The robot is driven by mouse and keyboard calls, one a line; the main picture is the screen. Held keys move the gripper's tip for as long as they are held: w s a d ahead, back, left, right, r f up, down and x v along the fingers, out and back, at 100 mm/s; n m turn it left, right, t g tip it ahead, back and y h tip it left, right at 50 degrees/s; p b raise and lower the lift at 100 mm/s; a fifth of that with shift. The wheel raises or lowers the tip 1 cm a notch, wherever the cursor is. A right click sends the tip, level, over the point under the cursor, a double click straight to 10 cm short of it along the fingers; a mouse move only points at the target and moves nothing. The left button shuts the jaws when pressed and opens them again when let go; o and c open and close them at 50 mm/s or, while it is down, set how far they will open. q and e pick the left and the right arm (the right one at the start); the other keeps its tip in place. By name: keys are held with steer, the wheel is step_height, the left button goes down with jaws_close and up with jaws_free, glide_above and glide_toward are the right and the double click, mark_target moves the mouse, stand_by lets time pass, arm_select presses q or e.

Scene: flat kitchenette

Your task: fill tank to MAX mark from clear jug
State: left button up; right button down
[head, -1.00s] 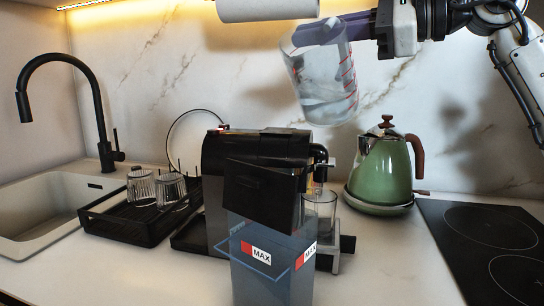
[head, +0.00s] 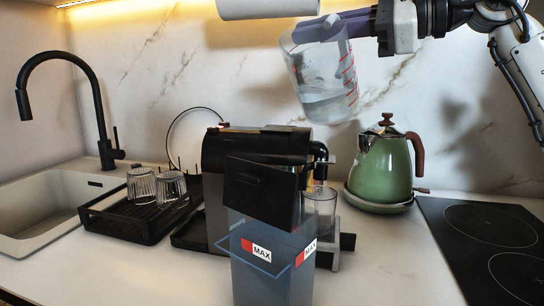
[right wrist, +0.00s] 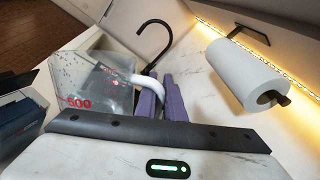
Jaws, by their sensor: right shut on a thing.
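The clear jug (head: 322,88) has red marks and holds clear water in its lower part. It hangs slightly tilted in the air, above and right of the coffee machine. My right gripper (head: 320,30) is shut on its handle with purple fingers, which also show in the right wrist view (right wrist: 163,98) beside the jug (right wrist: 92,85). The tank (head: 270,282) is a bluish see-through box with red-and-white MAX labels, standing in front of the coffee machine. A black flap (head: 260,192) is tilted at its top. I cannot tell its water level. My left gripper is not in view.
The black coffee machine (head: 225,160) has a glass (head: 320,207) under its spout. A green kettle (head: 380,165) stands right, near the hob (head: 490,240). A paper roll (head: 265,8) hangs above. A rack (head: 110,222) with glasses and the sink (head: 40,205) are left.

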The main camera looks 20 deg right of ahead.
stand_by(0.7)
steer(key=shift+w+d+m, duration=0.35)
steer(key=shift+d+m, duration=0.15)
steer(key=w+d+f+m+y, duration=0.1)
steer(key=w+d+f+m, duration=0.2)
steer(key=d+m, duration=0.1)
steer(key=shift+d+f+m+t, duration=0.15)
steer(key=shift+f+m+t, duration=0.2)
steer(key=shift+m, duration=0.45)
stand_by(0.7)
steer(key=shift+p, duration=0.3)
